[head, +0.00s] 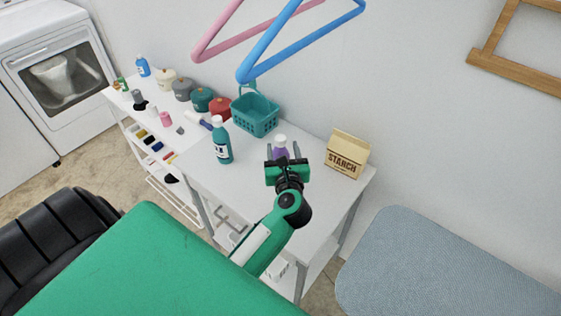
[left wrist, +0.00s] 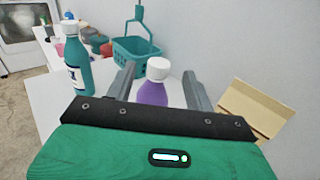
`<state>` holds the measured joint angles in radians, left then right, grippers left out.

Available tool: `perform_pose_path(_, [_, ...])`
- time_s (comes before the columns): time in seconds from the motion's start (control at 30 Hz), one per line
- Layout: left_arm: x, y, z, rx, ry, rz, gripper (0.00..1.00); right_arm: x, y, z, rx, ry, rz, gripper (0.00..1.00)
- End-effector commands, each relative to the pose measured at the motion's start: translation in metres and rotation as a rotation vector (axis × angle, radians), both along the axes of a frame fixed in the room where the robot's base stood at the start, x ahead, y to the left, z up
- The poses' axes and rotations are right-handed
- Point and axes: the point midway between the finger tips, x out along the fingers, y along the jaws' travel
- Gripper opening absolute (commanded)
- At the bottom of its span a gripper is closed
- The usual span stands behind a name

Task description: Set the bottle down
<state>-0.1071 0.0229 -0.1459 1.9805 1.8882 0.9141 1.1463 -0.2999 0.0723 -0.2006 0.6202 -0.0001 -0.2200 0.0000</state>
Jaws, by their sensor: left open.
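A purple bottle with a white cap (head: 280,146) stands upright on the white table (head: 210,178). In the left wrist view the purple bottle (left wrist: 155,88) is between the fingers of my left gripper (left wrist: 158,88). The left gripper (head: 283,150) is open, with a finger on each side of the bottle. Its lower part is hidden behind the gripper body. A teal bottle with a white cap (head: 221,143) stands upright to the left on the same table, and it also shows in the left wrist view (left wrist: 76,62). My right gripper is not in view.
A teal basket (head: 256,116) stands behind the bottles. A starch bag (head: 346,155) stands to the right. A shelf unit (head: 150,115) with jars and small items adjoins at the left. Pink (head: 218,38) and blue (head: 300,38) hangers hang above. An ironing board (head: 430,260) is at right.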

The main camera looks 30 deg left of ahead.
Motion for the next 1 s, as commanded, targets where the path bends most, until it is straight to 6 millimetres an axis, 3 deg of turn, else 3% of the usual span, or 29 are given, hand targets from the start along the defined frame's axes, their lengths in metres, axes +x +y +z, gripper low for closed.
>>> perform_pose_path(0.43, [0.037, 0.032, -0.004, 0.004, 0.001, 0.000, 0.54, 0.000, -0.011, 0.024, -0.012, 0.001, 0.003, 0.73])
perform_pose_path(0.73, [0.041, 0.036, -0.007, 0.000, 0.000, 0.000, 0.54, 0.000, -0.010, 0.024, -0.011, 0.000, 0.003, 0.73])
perform_pose_path(1.0, [0.041, 0.036, -0.007, 0.001, 0.001, 0.000, 0.03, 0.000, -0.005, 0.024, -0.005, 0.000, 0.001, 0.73])
